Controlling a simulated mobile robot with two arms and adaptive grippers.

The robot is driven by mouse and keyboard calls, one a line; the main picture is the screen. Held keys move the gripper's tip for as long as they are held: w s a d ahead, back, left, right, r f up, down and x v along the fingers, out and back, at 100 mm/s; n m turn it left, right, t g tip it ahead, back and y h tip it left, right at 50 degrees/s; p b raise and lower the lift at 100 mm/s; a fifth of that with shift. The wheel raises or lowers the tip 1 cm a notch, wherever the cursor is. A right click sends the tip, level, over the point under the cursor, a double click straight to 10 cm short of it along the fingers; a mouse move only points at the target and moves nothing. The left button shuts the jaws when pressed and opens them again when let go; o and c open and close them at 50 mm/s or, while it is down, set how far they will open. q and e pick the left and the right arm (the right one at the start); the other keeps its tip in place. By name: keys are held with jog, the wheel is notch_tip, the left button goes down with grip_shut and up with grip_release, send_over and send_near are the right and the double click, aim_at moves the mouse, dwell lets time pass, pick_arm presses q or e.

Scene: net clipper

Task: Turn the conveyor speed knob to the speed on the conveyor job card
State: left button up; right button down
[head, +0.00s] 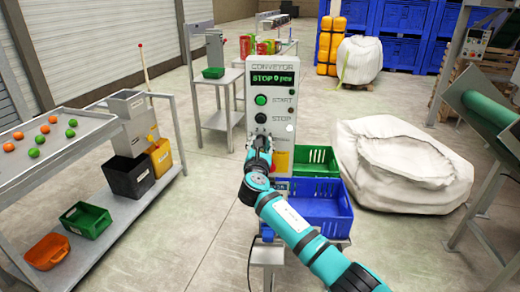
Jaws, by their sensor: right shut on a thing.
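The grey conveyor control post (287,75) stands upright in the middle of the head view. Its display (275,78) shows green text that seems to read "STOP 0". Below are a green START button (261,100) and a dark STOP button (261,118). My right gripper (262,141) is at the panel below the STOP button, shut on what seems to be the speed knob. The gripper hides the knob and its scale, so its setting cannot be read. No readable job card shows. My left gripper is not in view.
A metal table (75,140) with orange and green balls is at left. A green conveyor (490,110) is at right.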

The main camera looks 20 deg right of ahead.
jog(key=shift+f+m+b, duration=0.2)
jog(key=shift+m+b, duration=5.3)
jog(key=shift+m, duration=3.3)
jog(key=c, duration=1)
grip_release()
jog(key=shift+r, duration=0.1)
jog(key=shift+o, duration=0.2)
jog(key=shift+s, duration=0.1)
jog(key=v, duration=1.2)
